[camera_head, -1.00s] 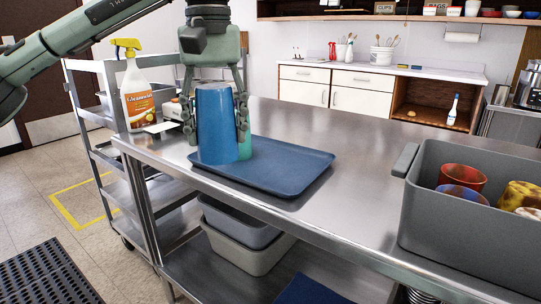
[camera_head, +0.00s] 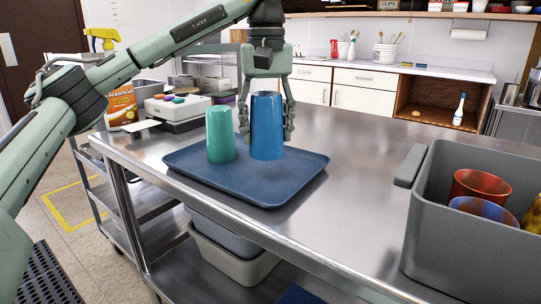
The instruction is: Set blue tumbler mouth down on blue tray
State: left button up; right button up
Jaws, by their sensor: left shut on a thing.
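The blue tumbler (camera_head: 267,128) is upright in line, its closed end seeming to face up and its mouth down. My left gripper (camera_head: 267,122) comes down from above and is shut on its sides. The tumbler is over the back right part of the blue tray (camera_head: 245,187). I cannot tell whether its rim touches the tray. A green tumbler (camera_head: 221,135) stands on the tray just left of it, also closed end up, with a small gap between them. My right gripper is not in view.
The tray lies on a steel table (camera_head: 350,190). A grey bin (camera_head: 425,215) with red, blue and yellow cups stands at the right. The tray's front and right are bare.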

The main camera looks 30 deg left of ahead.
pick_arm(q)
jog(key=shift+w+d+f, duration=0.2)
jog(key=shift+w+f, duration=0.3)
jog(key=shift+w, duration=0.1)
jog(key=shift+f+b, duration=0.65)
jog(key=shift+f, duration=1.15)
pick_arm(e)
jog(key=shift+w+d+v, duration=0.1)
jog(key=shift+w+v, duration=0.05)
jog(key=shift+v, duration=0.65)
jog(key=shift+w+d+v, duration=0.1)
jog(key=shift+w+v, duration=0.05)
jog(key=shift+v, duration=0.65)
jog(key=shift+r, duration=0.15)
pick_arm(q)
jog(key=shift+f, duration=0.2)
jog(key=o, duration=1.2)
jog(key=shift+c, duration=0.2)
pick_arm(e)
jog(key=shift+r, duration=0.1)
